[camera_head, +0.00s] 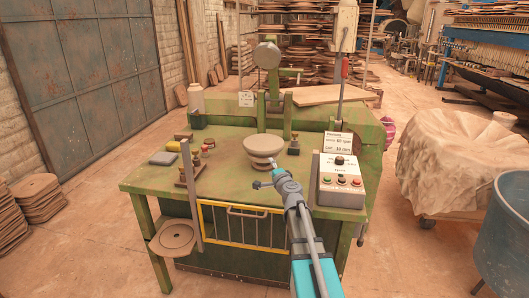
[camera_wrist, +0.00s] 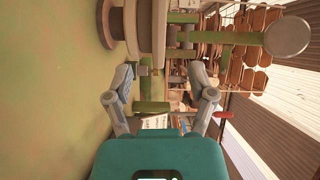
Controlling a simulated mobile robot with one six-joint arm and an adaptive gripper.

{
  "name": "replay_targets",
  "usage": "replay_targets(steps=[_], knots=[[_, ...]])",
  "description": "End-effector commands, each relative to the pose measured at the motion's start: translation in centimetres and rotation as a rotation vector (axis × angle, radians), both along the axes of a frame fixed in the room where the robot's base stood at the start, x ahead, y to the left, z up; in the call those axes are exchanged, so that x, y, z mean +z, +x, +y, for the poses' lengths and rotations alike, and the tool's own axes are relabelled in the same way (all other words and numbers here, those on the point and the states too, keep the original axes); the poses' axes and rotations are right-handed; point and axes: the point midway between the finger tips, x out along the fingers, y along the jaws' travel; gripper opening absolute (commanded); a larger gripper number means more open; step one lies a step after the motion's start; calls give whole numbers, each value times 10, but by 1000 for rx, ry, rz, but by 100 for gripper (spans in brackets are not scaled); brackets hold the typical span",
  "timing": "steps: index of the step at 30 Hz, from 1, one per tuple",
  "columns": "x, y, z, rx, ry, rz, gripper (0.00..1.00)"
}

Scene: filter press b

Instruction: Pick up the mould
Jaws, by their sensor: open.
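The mould appears to be the pale, round, stepped bowl shape (camera_head: 263,147) standing upright on the green table. It shows sideways at the top of the wrist view (camera_wrist: 143,22), cut off by the frame edge. My gripper (camera_head: 268,183) is in front of it on the near side, above the table's front part. In the wrist view its two fingers (camera_wrist: 161,78) are spread apart with nothing between them. The mould lies ahead of the fingertips, apart from them.
The green table (camera_head: 225,135) carries a control box (camera_head: 341,181) at right and small weights on a stand (camera_head: 190,175) at left. A post (camera_head: 192,195) rises at its left front. A yellow-framed guard (camera_head: 243,227) is at the front. The press head (camera_head: 267,54) stands behind.

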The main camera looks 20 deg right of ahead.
Motion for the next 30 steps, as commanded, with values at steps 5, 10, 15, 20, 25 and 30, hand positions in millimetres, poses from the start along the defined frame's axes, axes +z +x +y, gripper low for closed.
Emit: replay_targets(steps=[5,10,15,20,25,30], knots=[[-6,1,-27,-78,66,-27,71],[-5,-1,-32,-91,73,-31,71],[-5,-1,-34,-93,72,-30,71],[-5,3,-35,-93,72,-30,71],[-5,20,-38,-93,71,-30,71],[-5,45,-43,-94,71,-30,71]])
